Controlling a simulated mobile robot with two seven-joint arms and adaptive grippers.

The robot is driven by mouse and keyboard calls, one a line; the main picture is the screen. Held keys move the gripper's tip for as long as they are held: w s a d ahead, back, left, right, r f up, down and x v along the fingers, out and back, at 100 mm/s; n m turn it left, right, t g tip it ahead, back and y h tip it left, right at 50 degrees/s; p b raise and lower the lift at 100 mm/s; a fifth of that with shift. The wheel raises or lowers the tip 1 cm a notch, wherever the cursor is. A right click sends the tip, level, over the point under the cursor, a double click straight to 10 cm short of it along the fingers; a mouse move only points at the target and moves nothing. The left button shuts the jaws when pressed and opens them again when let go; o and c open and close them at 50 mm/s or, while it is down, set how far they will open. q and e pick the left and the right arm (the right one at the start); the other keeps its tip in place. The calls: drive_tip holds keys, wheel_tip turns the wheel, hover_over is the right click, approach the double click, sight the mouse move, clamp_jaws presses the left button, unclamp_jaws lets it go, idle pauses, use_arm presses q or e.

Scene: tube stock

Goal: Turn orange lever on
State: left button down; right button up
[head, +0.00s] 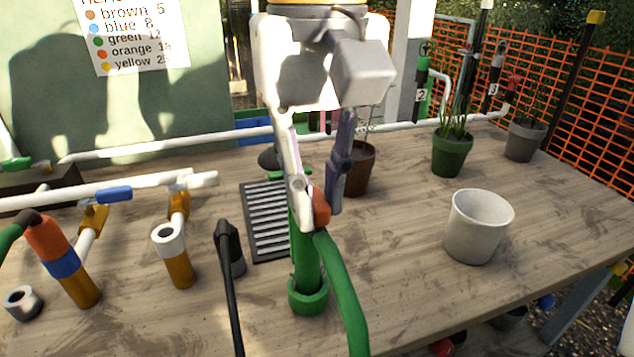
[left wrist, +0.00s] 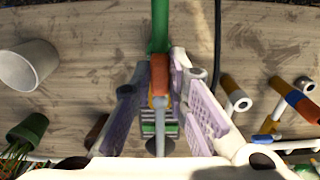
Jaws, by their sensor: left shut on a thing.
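A green upright pipe (head: 304,250) stands on the table in a green collar (head: 308,297), with a small orange-red piece (head: 321,208) near its top, which looks like the orange lever. My left gripper (head: 316,204) comes down over it from above, its fingers on either side. In the left wrist view, the orange piece (left wrist: 158,76) sits between the two pale purple finger pads of my left gripper (left wrist: 160,84), which is shut on it. The fingers hide part of the piece and the pipe top, so the lever's exact angle is unclear. My right gripper is out of view.
A green hose (head: 345,290) curves down to the front edge. A black hose (head: 230,280) and brown pipe stubs (head: 177,262) stand left. A dark grate (head: 266,222) lies behind. A white pot (head: 477,226) and potted plants (head: 452,152) are at right, with bare table between.

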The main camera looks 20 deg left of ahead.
use_arm(q)
drive_tip(key=shift+d, duration=0.1)
drive_tip(key=shift+w+d+n, duration=0.15)
drive_tip(key=shift+w+n, duration=0.75)
drive_tip(key=shift+n, duration=2.1)
drive_tip(key=shift+w+d+n, duration=0.15)
drive_tip(key=shift+w+n, duration=0.75)
drive_tip(key=shift+n, duration=2.1)
drive_tip(key=shift+w+d+n, duration=0.15)
drive_tip(key=shift+w+n, duration=0.75)
drive_tip(key=shift+n, duration=2.1)
drive_tip(key=c, duration=1.6)
unclamp_jaws()
drive_tip(key=shift+o, duration=0.2)
